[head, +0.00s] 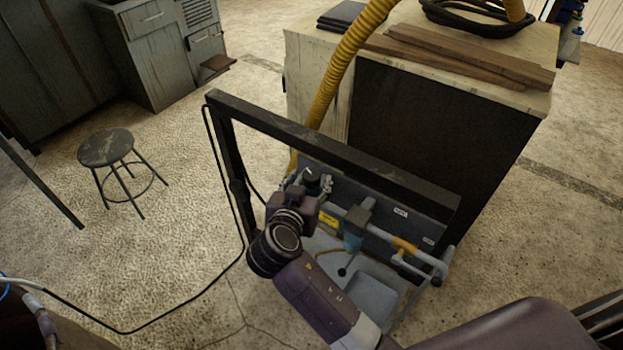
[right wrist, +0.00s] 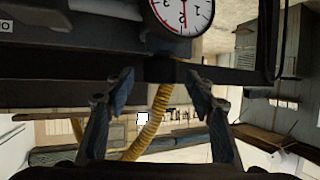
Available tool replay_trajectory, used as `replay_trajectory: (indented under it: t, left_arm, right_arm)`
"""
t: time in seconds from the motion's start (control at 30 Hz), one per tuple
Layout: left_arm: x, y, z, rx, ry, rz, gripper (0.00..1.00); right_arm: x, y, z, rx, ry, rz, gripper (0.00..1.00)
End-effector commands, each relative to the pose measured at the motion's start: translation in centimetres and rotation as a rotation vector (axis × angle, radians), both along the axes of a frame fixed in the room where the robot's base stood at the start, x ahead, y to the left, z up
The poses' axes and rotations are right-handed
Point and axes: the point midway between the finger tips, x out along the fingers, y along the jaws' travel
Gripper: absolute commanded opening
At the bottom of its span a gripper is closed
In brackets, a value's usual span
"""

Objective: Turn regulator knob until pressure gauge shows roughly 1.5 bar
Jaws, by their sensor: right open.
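The pressure gauge (right wrist: 182,14) shows at the top edge of the right wrist view, cut off. It has a white round face with black marks, turned upside down, and a red line near its middle; I cannot read its value. The regulator knob cannot be made out for certain in either view. My right gripper (right wrist: 158,78) is open, with nothing between its fingers. In the head view my right arm reaches from the lower right to the left end of the grey pipe panel (head: 375,228), its gripper (head: 305,187) close to the fittings there. My left gripper is out of view.
A dark frame bar (head: 330,150) runs above the panel. A yellow corrugated hose (head: 340,75) hangs behind it beside the cabinet (head: 430,120), which has wooden boards (head: 450,60) on top. A stool (head: 106,148) stands left on open floor.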

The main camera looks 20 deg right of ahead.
Motion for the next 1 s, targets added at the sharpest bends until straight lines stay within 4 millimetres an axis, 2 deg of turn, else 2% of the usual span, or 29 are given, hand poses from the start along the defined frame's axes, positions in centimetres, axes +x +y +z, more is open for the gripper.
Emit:
replay_trajectory:
  t: [0.2,0.53,0.9,1.0]
  left_arm:
    - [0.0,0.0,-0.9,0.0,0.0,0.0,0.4]
    - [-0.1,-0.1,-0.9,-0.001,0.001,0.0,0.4]
    - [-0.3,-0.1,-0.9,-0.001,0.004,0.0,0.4]
    - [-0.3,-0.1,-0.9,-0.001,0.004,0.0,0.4]
  right_arm:
    - [2.0,-1.2,-1.0,-0.001,-0.001,0.001,0.5]
    - [2.3,-1.3,-1.1,0.001,0.0,0.002,0.5]
    - [2.3,-1.3,-1.1,0.001,0.0,0.002,0.09]
    - [2.3,-1.3,-1.1,0.001,0.0,0.004,0.07]
